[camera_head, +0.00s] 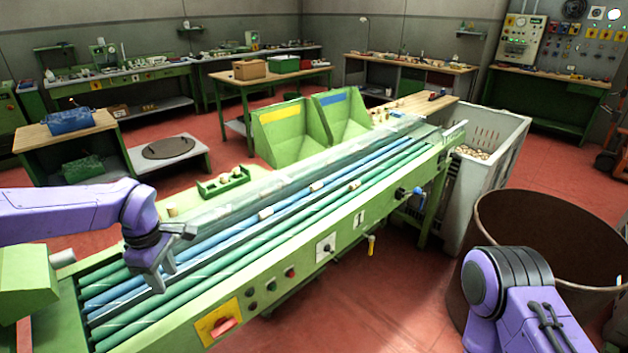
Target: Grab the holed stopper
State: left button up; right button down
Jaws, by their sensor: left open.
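My left gripper (164,277) is open and empty, pointing down over the near left end of the belts, apart from these stoppers. My right arm shows at the bottom right, but its gripper is out of view.
A small green tray (223,182) with corks stands along the conveyor's far side. Two green bins (290,135) rise behind it. A grey crate (500,170) and a large rusty drum (540,235) stand at the right. The belts right of my left gripper are mostly clear.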

aim_at(355, 184)
jog(key=u, duration=0.1)
jog(key=i, duration=1)
jog(key=z, duration=0.9)
jog(key=i, duration=0.65)
jog(key=z, duration=0.6)
